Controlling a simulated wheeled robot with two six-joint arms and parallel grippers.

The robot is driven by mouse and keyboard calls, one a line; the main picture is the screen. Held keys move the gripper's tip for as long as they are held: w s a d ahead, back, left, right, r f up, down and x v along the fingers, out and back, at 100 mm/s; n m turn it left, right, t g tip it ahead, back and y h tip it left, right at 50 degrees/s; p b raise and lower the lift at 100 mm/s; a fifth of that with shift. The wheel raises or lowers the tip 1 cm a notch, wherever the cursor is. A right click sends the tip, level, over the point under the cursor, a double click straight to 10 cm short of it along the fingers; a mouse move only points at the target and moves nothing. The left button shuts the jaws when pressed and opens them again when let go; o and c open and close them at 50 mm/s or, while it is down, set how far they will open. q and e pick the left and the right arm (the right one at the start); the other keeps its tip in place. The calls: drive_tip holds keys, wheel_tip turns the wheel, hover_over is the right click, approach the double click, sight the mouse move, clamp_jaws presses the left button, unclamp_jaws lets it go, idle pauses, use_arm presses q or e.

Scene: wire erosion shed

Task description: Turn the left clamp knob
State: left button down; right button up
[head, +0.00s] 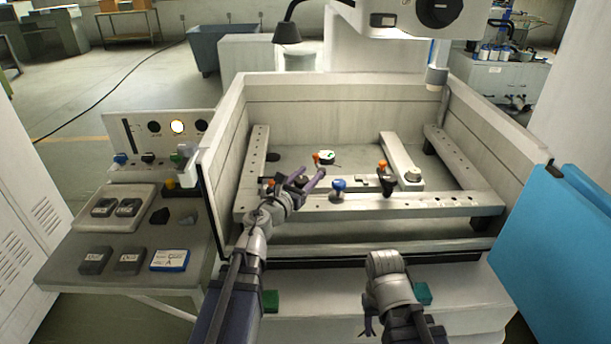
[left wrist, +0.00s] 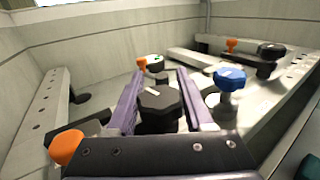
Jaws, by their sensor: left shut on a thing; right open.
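The left clamp knob (left wrist: 160,98) is a black, faceted knob with a pale mark on top. In the left wrist view it sits between the two purple fingers of my left gripper (left wrist: 160,95), which is shut on it from both sides. In the head view, the left gripper (head: 307,181) is over the left part of the front rail, and its fingers partly cover the black knob (head: 300,179). A blue knob (head: 338,186) stands just right of it, apart from the fingers. My right gripper (head: 369,326) is low at the front, outside the tank, and empty.
Orange-tipped parts stand at the rail's left (left wrist: 66,147) and further right (head: 382,166). A round white-topped part (head: 324,157) is behind the gripper. The tank wall (head: 340,92) encloses the rails. A side table (head: 130,220) holds small blocks; a blue panel (head: 556,230) stands right.

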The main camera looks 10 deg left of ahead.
use_arm(q)
drive_tip(key=shift+d+m+g+h, duration=0.2)
drive_tip(key=shift+m+g+h, duration=0.3)
drive_tip(key=shift+m+h, duration=0.6)
drive_tip(key=c, duration=0.6)
unclamp_jaws()
drive_tip(key=shift+s, duration=0.1)
